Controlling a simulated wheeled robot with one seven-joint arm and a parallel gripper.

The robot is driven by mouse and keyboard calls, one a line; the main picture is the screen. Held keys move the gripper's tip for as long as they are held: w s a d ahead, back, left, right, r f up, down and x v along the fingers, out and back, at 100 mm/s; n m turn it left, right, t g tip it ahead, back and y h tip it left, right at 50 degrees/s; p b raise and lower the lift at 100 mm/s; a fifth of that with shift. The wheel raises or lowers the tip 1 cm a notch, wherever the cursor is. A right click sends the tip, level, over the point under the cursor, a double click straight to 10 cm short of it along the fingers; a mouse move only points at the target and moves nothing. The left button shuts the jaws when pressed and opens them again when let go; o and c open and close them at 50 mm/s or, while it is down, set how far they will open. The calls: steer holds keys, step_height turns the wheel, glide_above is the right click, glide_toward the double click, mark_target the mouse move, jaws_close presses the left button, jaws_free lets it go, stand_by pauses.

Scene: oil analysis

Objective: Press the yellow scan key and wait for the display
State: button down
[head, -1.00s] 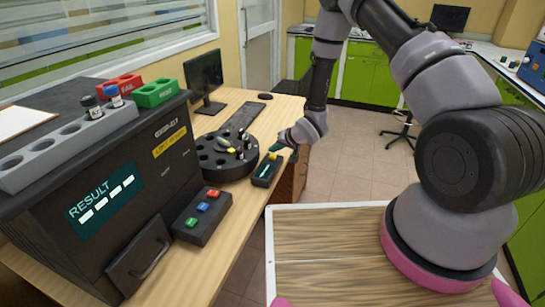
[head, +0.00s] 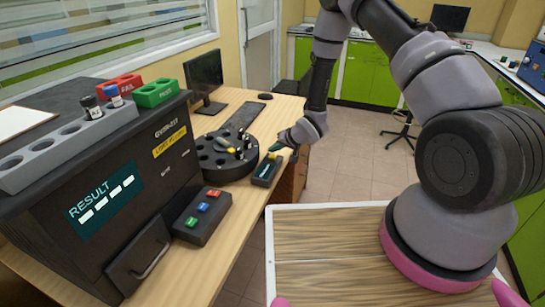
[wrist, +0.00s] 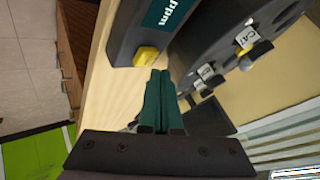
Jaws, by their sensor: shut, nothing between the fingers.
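The small dark reader (head: 264,172) stands on the wooden desk beside the black carousel, with a teal display. In the wrist view its display (wrist: 168,14) shows "ppm"; the rest is cut off by the frame edge. The yellow scan key (wrist: 146,55) is on the reader's near end and mostly uncovered. My gripper (wrist: 158,76) is shut and empty, its teal fingertips right beside the key; I cannot tell if they touch it. In the head view my gripper (head: 277,147) is just above the key end of the reader.
The black carousel (head: 224,166) with several vials is close beside the reader. A button box (head: 203,217) and a large analyser (head: 150,180) showing "RESULT" with dashes stand nearer. Keyboard (head: 240,116) and monitor are behind.

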mark_target(274, 157)
steer(key=shift+f, duration=0.1)
steer(key=shift+f, duration=0.3)
steer(key=shift+f, duration=0.5)
stand_by(0.7)
stand_by(0.3)
steer(key=shift+r, duration=0.95)
steer(key=shift+r, duration=2.5)
